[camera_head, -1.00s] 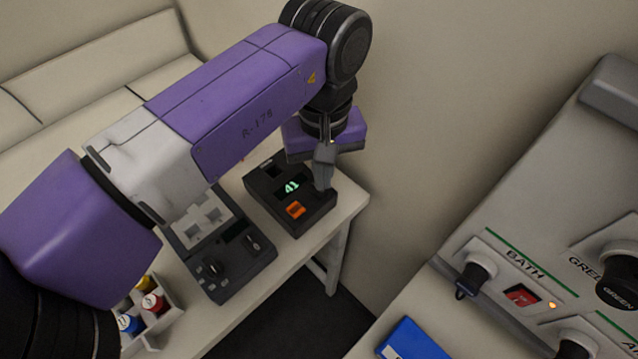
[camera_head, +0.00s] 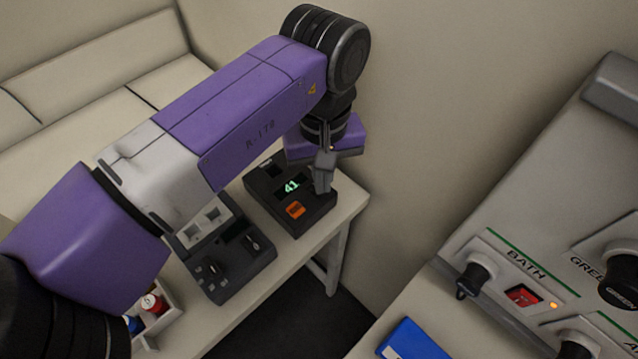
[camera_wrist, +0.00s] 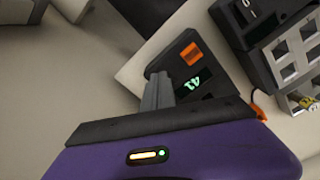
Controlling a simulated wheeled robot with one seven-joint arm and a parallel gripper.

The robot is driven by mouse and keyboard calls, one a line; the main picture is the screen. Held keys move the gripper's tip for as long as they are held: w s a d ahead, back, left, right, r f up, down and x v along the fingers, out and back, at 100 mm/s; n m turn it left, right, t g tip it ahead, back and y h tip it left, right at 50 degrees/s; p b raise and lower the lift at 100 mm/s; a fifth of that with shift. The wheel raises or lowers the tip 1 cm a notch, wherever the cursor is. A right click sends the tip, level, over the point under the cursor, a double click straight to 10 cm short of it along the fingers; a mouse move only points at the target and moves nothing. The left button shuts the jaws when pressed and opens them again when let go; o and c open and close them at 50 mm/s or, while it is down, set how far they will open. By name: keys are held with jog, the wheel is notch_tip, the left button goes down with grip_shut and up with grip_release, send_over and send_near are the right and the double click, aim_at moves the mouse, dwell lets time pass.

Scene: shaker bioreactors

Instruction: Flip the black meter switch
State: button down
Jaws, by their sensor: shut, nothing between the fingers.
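The black meter (camera_head: 277,208) sits on the light table, with a lit green display reading 41 and an orange switch (camera_head: 295,209) near its front edge. My gripper (camera_head: 322,188) points down at the meter's right side, its fingers together and empty, to the right of the switch. In the wrist view, my gripper's fingertips (camera_wrist: 155,78) overlap the meter (camera_wrist: 162,62), left of the orange switch (camera_wrist: 191,53). I cannot tell whether the fingertips touch the meter's top. The switch is unobstructed in both views.
A second dark device (camera_head: 232,275) with knobs stands left of the meter. A small rack (camera_head: 160,322) with coloured caps is partly hidden by my arm. At right is a grey panel with a BATH switch (camera_head: 523,296); a blue object (camera_head: 412,341) lies near it.

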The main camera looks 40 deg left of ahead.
jog(key=shift+f, duration=0.25)
jog(key=shift+r, duration=0.15)
notch_tip(320, 180, up, 7)
jog(key=p, duration=0.7)
dwell(0.3)
jog(key=shift+s+f, duration=0.1)
jog(key=shift+f, duration=0.1)
dwell(0.3)
